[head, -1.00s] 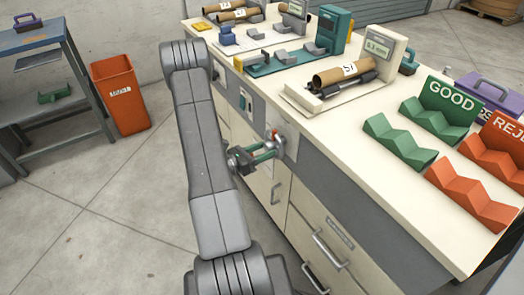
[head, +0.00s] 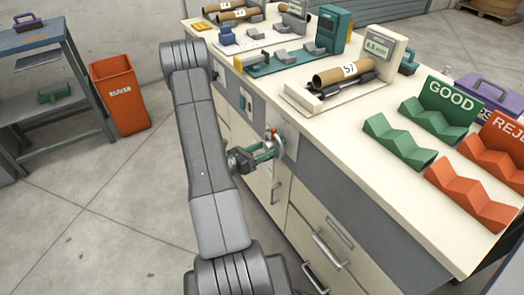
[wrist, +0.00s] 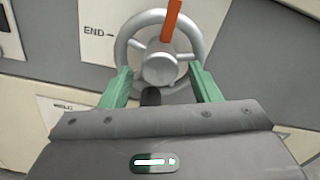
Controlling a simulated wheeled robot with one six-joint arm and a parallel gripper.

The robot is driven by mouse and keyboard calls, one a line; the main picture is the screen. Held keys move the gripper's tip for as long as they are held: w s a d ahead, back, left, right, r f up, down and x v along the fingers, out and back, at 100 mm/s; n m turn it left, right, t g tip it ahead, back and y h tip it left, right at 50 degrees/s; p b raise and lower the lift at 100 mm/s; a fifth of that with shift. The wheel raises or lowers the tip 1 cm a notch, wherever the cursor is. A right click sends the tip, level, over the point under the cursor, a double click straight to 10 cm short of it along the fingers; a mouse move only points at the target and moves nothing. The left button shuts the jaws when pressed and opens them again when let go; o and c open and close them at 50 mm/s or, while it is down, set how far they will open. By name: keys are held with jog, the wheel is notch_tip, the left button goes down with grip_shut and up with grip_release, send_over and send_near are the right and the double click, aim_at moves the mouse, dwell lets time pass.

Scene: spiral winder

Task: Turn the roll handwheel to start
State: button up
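The roll handwheel (wrist: 127,27) is a silver ring with spokes, a round hub and one orange-red bar pointing up. In the head view the handwheel (head: 278,146) sits on the front panel of the bench. My gripper (wrist: 160,72) has its two green fingers set apart at the lower left and lower right of the rim, and they appear to bear on it. It also shows in the head view (head: 268,151), at the wheel. A dark knob (wrist: 151,96) shows between the fingers. The finger contact is partly hidden.
A plate marked END (wrist: 92,33) is left of the wheel; another label below is partly covered. On the bench top (head: 345,150) are a cardboard roll (head: 341,74) on a gauge, a green GOOD rack (head: 400,140) and an orange reject rack (head: 470,195). Drawers lie below the wheel.

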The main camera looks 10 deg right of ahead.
jog(key=v, duration=1.3)
jog(key=shift+a, duration=0.4)
jog(key=shift+s, duration=0.1)
jog(key=shift+x, duration=6.85)
